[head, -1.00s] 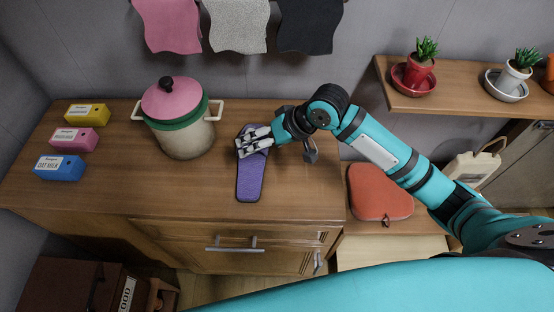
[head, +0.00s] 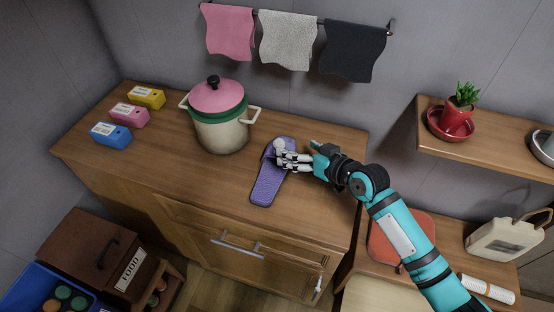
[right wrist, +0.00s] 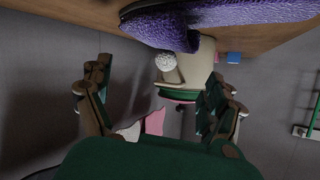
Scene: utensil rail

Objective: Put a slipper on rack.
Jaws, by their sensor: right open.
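A purple slipper (head: 267,183) lies on the wooden cabinet top, right of the pot, its toe strap and a pale round tuft at the far end. In the right wrist view the slipper (right wrist: 235,14) fills the top edge, with the tuft (right wrist: 166,62) hanging between the finger lines. My right gripper (head: 281,156) is open at the slipper's strap end, reaching in from the right; whether it touches is unclear. Its spread fingers (right wrist: 160,88) show in the right wrist view with nothing clamped. My left gripper is not in view. No rack is clearly identifiable.
A cream pot (head: 222,134) with a pink lid stands left of the slipper. Small cartons (head: 129,115) sit farther left. Towels (head: 288,42) hang on a wall rail behind. A potted plant (head: 457,112) stands on the right shelf (head: 500,146). The cabinet's front left top is clear.

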